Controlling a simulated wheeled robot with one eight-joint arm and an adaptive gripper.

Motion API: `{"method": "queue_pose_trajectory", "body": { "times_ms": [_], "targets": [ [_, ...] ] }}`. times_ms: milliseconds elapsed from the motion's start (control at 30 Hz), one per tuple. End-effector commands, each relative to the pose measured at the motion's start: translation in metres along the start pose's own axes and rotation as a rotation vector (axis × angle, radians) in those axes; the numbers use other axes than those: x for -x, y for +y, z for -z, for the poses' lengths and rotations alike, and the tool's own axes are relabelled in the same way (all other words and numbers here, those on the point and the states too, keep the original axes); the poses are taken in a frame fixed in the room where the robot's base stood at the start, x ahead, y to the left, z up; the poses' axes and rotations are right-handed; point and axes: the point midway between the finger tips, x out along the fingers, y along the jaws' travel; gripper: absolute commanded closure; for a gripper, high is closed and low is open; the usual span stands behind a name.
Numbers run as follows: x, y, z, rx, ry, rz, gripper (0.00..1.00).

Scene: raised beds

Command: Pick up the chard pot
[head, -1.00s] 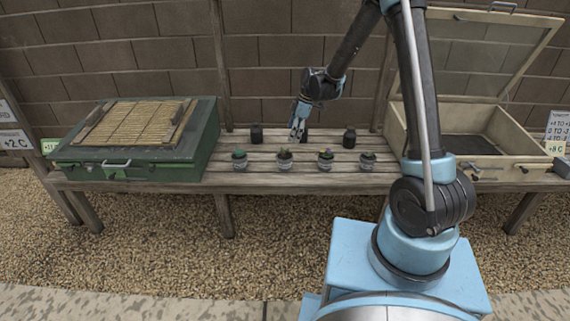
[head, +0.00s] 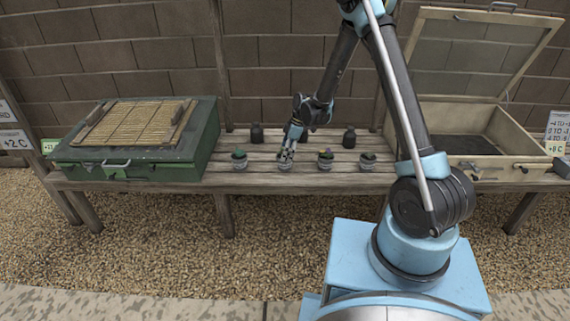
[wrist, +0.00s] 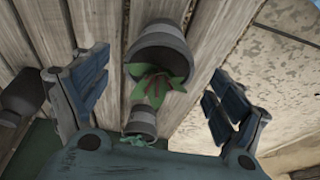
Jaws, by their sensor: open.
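A small grey pot with green leaves and reddish-brown stems (wrist: 160,47) shows between my fingers in the wrist view; it looks like the chard pot, though no name is readable. In the head view this pot (head: 285,168) is second from the left in the front row on the slatted bench, its plant mostly hidden by my gripper (head: 287,152). My gripper is open and empty, directly over or around the pot's top. In the wrist view a finger of my gripper (wrist: 155,82) stands on each side of the plant, with no contact visible.
Other plant pots stand at left (head: 239,161) and right (head: 326,160), (head: 367,161) in the row. Dark jars (head: 257,134), (head: 349,137) stand behind. A green lidded box (head: 190,160) is at left; an open wooden cold frame (head: 440,150) is at right.

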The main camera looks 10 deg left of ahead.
Motion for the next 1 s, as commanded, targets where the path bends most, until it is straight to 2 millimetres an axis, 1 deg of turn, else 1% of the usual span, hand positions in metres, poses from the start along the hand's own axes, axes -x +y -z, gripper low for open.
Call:
{"method": "queue_pose_trajectory", "body": {
  "times_ms": [100,233,367,567,600,667,700,767,800,833,867,1000],
  "targets": [
    [-0.015,0.002,0.000,0.000,0.000,0.000,0.12],
    [-0.027,0.002,0.000,0.000,0.000,0.000,0.12],
    [-0.032,0.002,-0.001,-0.001,0.000,0.000,0.12],
    [-0.032,0.001,-0.001,-0.001,0.000,0.000,0.12],
    [-0.032,0.001,-0.001,-0.001,0.000,0.000,0.14],
    [-0.032,0.001,0.000,-0.001,0.000,0.000,0.28],
    [-0.032,0.001,0.000,-0.001,0.000,0.000,0.37],
    [-0.032,0.001,0.000,-0.001,0.000,0.000,0.50],
    [-0.032,0.001,0.000,-0.001,0.000,0.000,0.59],
    [-0.032,0.001,0.000,-0.001,0.000,0.000,0.66],
    [-0.032,0.001,0.000,-0.001,0.000,0.000,0.68],
    [-0.032,0.001,0.000,-0.001,0.000,0.000,0.68]
  ]
}}
